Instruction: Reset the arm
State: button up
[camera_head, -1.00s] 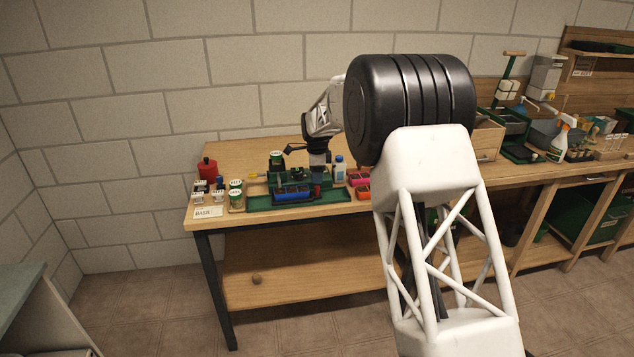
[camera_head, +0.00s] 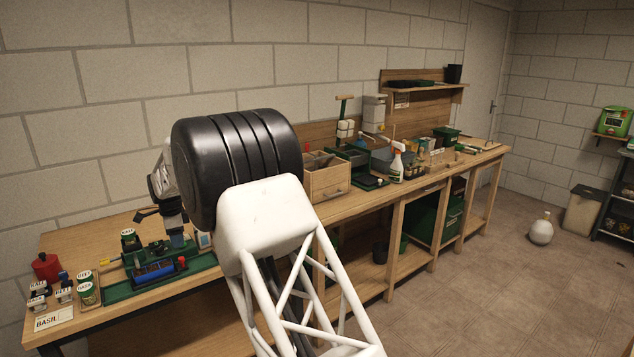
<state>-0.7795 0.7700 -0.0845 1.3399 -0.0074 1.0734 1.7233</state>
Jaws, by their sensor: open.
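My white arm with a black ribbed joint stands in front of the bench and hides part of it. My gripper (camera_head: 158,215) is at the left of that joint, above the bench's left part. Its jaws are open, with a dark finger reaching out left; the other side is hard to make out. I see nothing held in it. Below it a green tray (camera_head: 120,292) lies on the wooden bench (camera_head: 85,240), with a blue item (camera_head: 154,274) in a dark holder on it.
A red container (camera_head: 46,267) and several small labelled pots stand at the bench's left end, by a BASIL card (camera_head: 54,319). A wooden drawer box (camera_head: 325,178) and a spray bottle (camera_head: 396,167) stand farther right.

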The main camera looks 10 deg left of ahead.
jog(key=d+r+n, duration=0.1)
jog(key=d+r, duration=0.6)
jog(key=d, duration=0.5)
jog(key=d+r+n, duration=0.1)
jog(key=d+r, duration=0.6)
jog(key=d, duration=0.5)
jog(key=s+d+r+n, duration=0.1)
jog(key=s+d+r, duration=0.15)
jog(key=d, duration=0.55)
jog(key=s+d+r+n+t, duration=0.1)
jog(key=s+d+r, duration=0.1)
jog(key=s+d, duration=0.35)
jog(key=s+d+r+n, duration=0.1)
jog(key=s+d+r, duration=0.15)
jog(key=d, duration=0.65)
jog(key=s+d+r+n, duration=0.1)
jog(key=s+d+n, duration=0.2)
jog(key=s+d, duration=1.5)
jog(key=s+d+f+n, duration=0.1)
jog(key=s+d+f, duration=0.1)
jog(key=s, duration=0.4)
jog(key=s+d+f, duration=0.2)
jog(key=s+d, duration=0.3)
jog(key=s, duration=0.1)
jog(key=s+d+f+n+t, duration=0.1)
jog(key=s+d+f, duration=0.2)
jog(key=s, duration=0.3)
jog(key=shift+s+d+n, duration=0.3)
jog(key=shift+s+d, duration=0.05)
jog(key=shift+d, duration=0.4)
